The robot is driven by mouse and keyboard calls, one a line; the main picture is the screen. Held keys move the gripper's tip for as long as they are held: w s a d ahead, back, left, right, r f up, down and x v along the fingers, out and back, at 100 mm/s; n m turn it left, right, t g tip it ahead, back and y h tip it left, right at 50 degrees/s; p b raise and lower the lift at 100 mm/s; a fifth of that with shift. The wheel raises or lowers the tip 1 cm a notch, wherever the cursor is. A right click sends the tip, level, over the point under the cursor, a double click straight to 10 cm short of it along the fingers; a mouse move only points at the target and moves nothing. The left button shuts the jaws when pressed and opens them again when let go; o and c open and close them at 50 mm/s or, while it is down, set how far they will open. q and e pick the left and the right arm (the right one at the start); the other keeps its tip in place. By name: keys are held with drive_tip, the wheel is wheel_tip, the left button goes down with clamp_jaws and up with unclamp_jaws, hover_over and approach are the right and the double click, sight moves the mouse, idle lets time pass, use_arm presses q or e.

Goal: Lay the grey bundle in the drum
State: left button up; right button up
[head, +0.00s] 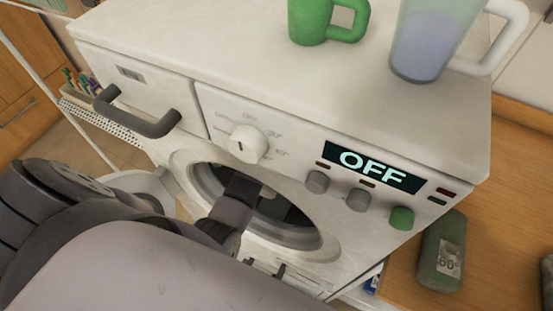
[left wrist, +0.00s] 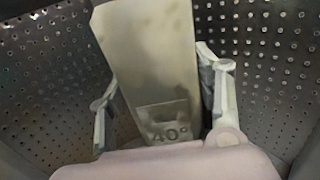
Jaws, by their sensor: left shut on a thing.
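The grey bundle (left wrist: 150,60), a pale block with a "40°" label, is between the fingers of my left gripper (left wrist: 158,75) in the left wrist view. The gripper is shut on it. Perforated metal drum walls (left wrist: 270,60) surround both. In the head view my left arm reaches through the round opening into the drum (head: 275,208) of the white washing machine (head: 165,40). The bundle and fingertips are hidden there. I cannot tell whether the bundle touches the drum's bottom. My right gripper is in neither view.
A green bundle labelled "60°" (head: 443,255) lies on the wooden surface (head: 500,230) at right. A green mug (head: 308,22) and a jug with bluish contents (head: 425,45) stand on the machine top. The display (head: 373,167) reads OFF. A drawer handle (head: 137,115) juts out at left.

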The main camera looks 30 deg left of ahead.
use_arm(q)
drive_tip(key=shift+w+f, duration=0.3)
drive_tip(key=shift+f, duration=0.2)
drive_tip(key=shift+w+f, duration=0.25)
drive_tip(key=shift+f, duration=0.85)
wheel_tip(320, 180, down, 3)
drive_tip(key=shift+f+b, duration=0.15)
drive_tip(key=shift+b, duration=0.15)
drive_tip(key=shift+w+f, duration=0.2)
drive_tip(key=shift+f, duration=0.05)
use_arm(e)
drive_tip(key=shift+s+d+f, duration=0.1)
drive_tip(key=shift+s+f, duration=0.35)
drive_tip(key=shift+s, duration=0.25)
